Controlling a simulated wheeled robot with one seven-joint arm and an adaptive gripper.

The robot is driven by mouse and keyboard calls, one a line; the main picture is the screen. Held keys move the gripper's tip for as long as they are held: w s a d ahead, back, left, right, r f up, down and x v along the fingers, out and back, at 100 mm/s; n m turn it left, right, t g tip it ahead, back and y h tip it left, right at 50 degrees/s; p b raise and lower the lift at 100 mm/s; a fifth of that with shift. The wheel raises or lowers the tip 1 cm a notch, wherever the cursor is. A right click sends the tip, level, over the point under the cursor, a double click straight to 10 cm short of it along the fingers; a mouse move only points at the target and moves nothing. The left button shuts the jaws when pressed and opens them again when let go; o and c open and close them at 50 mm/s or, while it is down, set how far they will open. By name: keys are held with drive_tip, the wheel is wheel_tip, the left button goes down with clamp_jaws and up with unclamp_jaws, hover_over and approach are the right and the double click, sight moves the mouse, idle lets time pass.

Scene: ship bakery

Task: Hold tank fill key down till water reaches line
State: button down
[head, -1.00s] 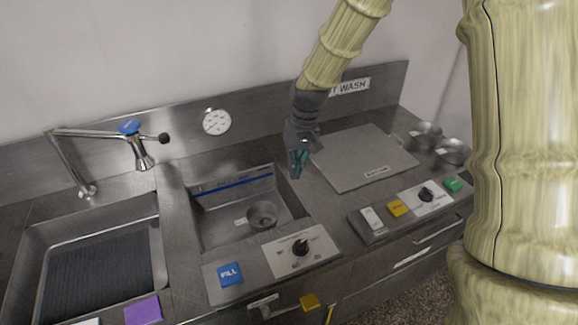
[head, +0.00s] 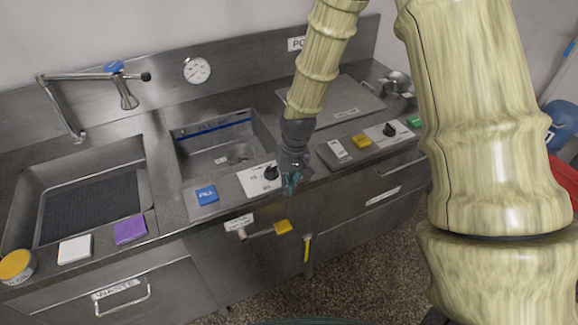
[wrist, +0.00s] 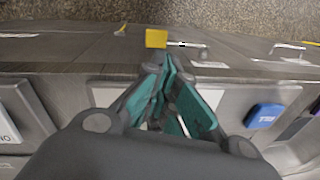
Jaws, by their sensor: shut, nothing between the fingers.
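The blue FILL key (head: 206,195) is on the counter's front strip, left of the dial panel, in the head view. It also shows at the right in the wrist view (wrist: 264,116). The tank (head: 190,150) is the steel basin behind it, with a blue line (head: 212,127) along its back wall. A small round fitting lies on its floor; I cannot make out a water level. My gripper (head: 291,186) is shut and empty, over the counter's front edge to the right of the dial (head: 270,172). Its teal fingers (wrist: 165,85) also show in the wrist view, apart from the key.
A faucet (head: 125,95) and sink with a dark mat stand left. Purple (head: 130,229) and white (head: 75,249) blocks sit in front. Below the counter, a yellow tab (head: 283,227) sticks out.

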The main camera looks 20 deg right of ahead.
drive_tip(key=s+a+f+b, duration=0.1)
drive_tip(key=s+f+b, duration=0.55)
drive_tip(key=f, duration=0.65)
drive_tip(key=s+a+f+b, duration=0.1)
drive_tip(key=s+f+b, duration=0.2)
drive_tip(key=s+f, duration=0.8)
drive_tip(key=s+f+n+h+b, duration=0.1)
drive_tip(key=s+f+b, duration=0.6)
drive_tip(key=s+f, duration=0.8)
drive_tip(key=shift+f, duration=0.65)
drive_tip(key=shift+w+a, duration=0.15)
